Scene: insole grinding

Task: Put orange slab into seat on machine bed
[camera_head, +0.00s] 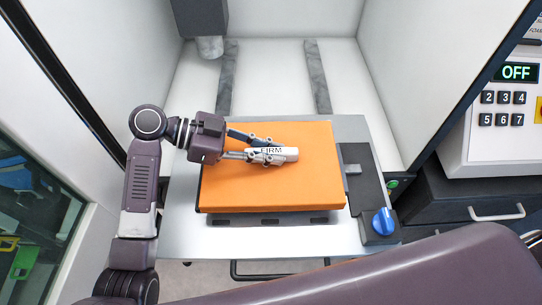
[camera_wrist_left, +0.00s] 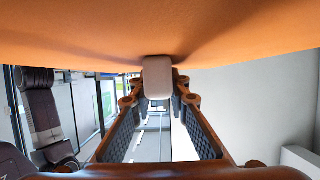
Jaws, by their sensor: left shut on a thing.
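The orange slab (camera_head: 275,192) lies flat over the pale machine bed (camera_head: 181,235) in the head view. It covers the middle of the bed, so the seat beneath is mostly hidden. A dark edge shows along the slab's left side; I cannot tell whether the slab sits fully down. My left gripper (camera_head: 266,154) is shut on the white grip marked "FIRM" (camera_head: 287,155) on the slab's top. In the left wrist view the slab's orange face (camera_wrist_left: 90,30) fills the top, and the pale grip (camera_wrist_left: 157,78) is between the fingers. My right gripper is out of view.
A dark clamp block with a blue knob (camera_head: 383,222) is at the bed's right. Two grey rails (camera_head: 317,77) run behind, and a dark machine head (camera_head: 203,17) hangs at the back left. White walls flank the bed. A control panel reading "OFF" (camera_head: 515,73) stands right.

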